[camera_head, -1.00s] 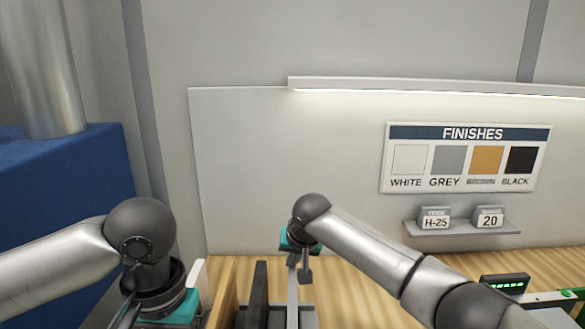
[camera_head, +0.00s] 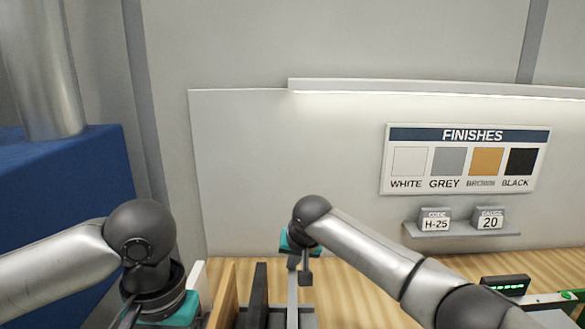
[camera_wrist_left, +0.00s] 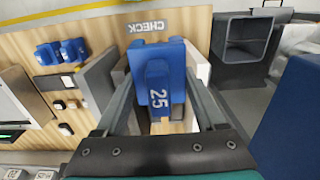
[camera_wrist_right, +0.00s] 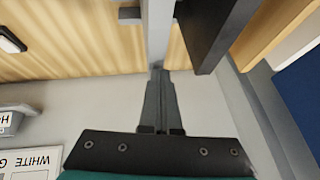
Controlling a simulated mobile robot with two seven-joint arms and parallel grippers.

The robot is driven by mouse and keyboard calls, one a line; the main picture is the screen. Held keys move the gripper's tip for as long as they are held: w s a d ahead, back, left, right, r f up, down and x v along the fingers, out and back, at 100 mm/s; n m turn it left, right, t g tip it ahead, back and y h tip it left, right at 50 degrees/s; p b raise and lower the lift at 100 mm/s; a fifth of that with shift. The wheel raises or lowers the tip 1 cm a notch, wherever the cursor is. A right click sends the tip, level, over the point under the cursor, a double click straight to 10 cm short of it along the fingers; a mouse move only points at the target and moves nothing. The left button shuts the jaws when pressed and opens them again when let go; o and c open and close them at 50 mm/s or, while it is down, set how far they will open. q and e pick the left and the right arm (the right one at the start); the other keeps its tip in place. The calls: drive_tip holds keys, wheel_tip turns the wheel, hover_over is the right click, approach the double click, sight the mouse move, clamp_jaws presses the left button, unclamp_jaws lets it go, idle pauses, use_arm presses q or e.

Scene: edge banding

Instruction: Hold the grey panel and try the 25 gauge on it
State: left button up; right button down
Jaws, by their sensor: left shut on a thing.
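The grey panel (camera_head: 293,290) stands on edge in a dark rack at the lower middle of the head view. My right gripper (camera_head: 292,263) is shut on its far end; in the right wrist view the closed fingertips (camera_wrist_right: 158,72) meet the panel (camera_wrist_right: 158,35). The blue gauge (camera_wrist_left: 158,90), marked 25, is between the fingers of my left gripper (camera_wrist_left: 160,62) in the left wrist view, which is shut on it. In the head view the left gripper is mostly cut off at the bottom edge, left of the rack, and the gauge is hidden.
White, brown (camera_head: 226,293) and black (camera_head: 260,290) panels stand left of the grey one. Other blue gauges (camera_wrist_left: 60,52) sit on the wooden bench near a CHECK label (camera_wrist_left: 158,26). A small shelf (camera_head: 462,230) holds cards H-25 and 20.

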drive_tip(key=shift+s+f, duration=0.2)
drive_tip(key=shift+f, duration=0.2)
idle(0.3)
use_arm(q)
drive_tip(key=shift+r, duration=0.1)
